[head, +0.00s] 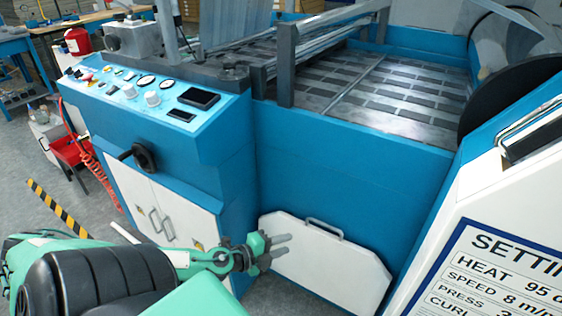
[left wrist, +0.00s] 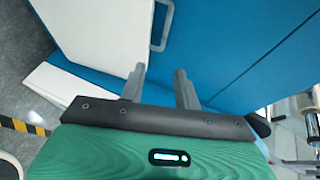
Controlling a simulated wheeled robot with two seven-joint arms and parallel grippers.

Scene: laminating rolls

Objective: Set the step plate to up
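The step plate (head: 325,265) is a white panel with cut corners and a grey handle (head: 325,229) at its top edge. It stands close against the blue front of the machine, low down. The left wrist view shows the white plate (left wrist: 100,35) at the top, with its handle (left wrist: 162,25) at its right edge. My left gripper (head: 285,245) points right, in front of the plate's upper left corner. Its two fingers (left wrist: 160,82) are apart with nothing between them, and the handle lies beyond them. My right gripper is not in view.
The control cabinet (head: 165,210) with white doors and a black hand knob (head: 143,156) stands left of the plate. A settings board (head: 500,265) fills the lower right. The roller bed (head: 400,90) lies above. Grey floor with a striped line is at left.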

